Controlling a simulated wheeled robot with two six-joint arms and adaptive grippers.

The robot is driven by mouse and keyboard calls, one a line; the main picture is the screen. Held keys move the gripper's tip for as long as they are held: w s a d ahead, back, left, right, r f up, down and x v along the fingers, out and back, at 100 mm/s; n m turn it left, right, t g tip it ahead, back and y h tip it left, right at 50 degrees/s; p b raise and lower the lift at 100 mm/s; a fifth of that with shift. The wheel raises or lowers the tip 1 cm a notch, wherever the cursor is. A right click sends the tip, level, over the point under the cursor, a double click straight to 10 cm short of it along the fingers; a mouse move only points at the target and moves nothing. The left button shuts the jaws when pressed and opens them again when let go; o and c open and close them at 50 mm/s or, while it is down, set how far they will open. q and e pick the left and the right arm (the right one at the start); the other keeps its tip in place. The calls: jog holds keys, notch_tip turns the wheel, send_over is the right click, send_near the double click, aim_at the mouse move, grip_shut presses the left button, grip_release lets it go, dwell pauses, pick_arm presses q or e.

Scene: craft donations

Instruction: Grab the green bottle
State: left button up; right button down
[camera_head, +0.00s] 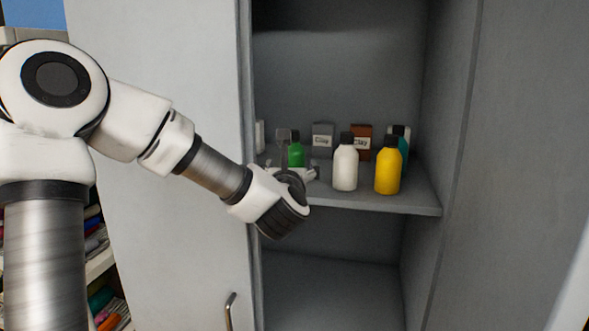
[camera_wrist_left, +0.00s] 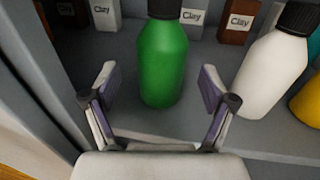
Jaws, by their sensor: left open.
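The green bottle (camera_head: 296,154) with a dark cap stands upright on the cabinet shelf, partly hidden by my left wrist and gripper in the head view. In the left wrist view the green bottle (camera_wrist_left: 163,62) stands just beyond and between the fingertips. My left gripper (camera_wrist_left: 159,88) is open and empty, with one finger to each side of the bottle's near side. It also shows in the head view (camera_head: 296,160), reaching into the cabinet at shelf height. My right gripper is not in view.
A white bottle (camera_head: 345,168) and a yellow bottle (camera_head: 388,171) stand to the right on the shelf (camera_head: 420,203). Clay boxes (camera_head: 322,140) and a teal bottle (camera_head: 404,145) stand behind. The cabinet door (camera_head: 160,220) is at the left. The lower compartment looks empty.

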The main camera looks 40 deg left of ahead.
aim_at(291, 164)
pick_arm(q)
jog(key=w+p, duration=0.1)
jog(key=w+a+r+p, duration=0.1)
jog(key=p, duration=0.1)
jog(key=shift+w+a, duration=0.2)
jog(key=shift+a, duration=0.1)
jog(key=shift+w+a+f, duration=0.25)
jog(key=shift+a+f, duration=0.1)
jog(key=shift+f, duration=0.15)
jog(key=shift+c, duration=0.7)
jog(key=shift+d, duration=0.1)
jog(key=c, duration=1.1)
jog(key=shift+d+r, duration=0.1)
jog(key=shift+r, duration=0.1)
jog(key=shift+c, duration=0.8)
jog(key=shift+a, duration=0.2)
